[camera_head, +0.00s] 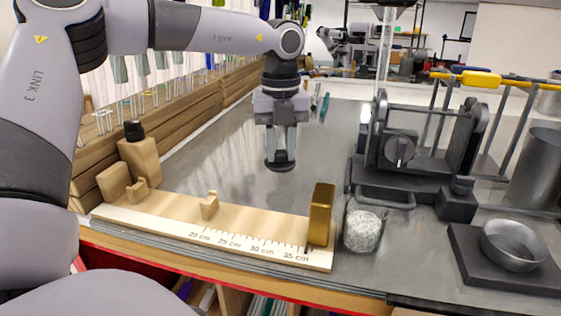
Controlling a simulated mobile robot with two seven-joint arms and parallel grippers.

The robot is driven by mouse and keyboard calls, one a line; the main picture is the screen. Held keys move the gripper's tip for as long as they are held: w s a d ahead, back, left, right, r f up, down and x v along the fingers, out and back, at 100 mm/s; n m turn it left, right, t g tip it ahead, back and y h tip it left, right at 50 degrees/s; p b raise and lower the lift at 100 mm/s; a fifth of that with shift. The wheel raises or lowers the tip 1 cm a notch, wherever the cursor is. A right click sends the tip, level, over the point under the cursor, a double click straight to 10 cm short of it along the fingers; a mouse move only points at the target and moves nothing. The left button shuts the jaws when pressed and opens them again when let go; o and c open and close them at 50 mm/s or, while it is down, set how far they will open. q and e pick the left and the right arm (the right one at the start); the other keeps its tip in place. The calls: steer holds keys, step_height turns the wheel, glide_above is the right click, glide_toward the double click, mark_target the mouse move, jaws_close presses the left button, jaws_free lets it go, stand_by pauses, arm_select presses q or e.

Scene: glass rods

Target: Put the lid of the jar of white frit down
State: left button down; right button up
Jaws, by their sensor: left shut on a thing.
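My left gripper (280,150) points down above the grey metal worktop, near the middle of the view. It is shut on a dark round lid (280,164), held between its fingertips. The lid looks to be a little above the worktop, but the exact gap cannot be told. The open glass jar of white frit (363,230) stands to the right and nearer, beside the brass block, with white grains visible inside. My right gripper is not in view.
A wooden measuring board (180,215) with a brass block (321,214) lies along the front edge. A dark machine (410,150) and a metal bowl (513,245) on a dark plate stand at right. Glass rods fill the left rack. The worktop (215,165) around the lid is clear.

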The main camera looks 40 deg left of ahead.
mark_target(280, 152)
arm_select(q)
steer(key=shift+f, duration=1.7)
steer(key=shift+f, duration=0.2)
steer(key=c, duration=0.9)
jaws_free()
steer(key=shift+r, duration=0.1)
step_height(280, 152, up, 12)
steer(key=shift+r, duration=0.15)
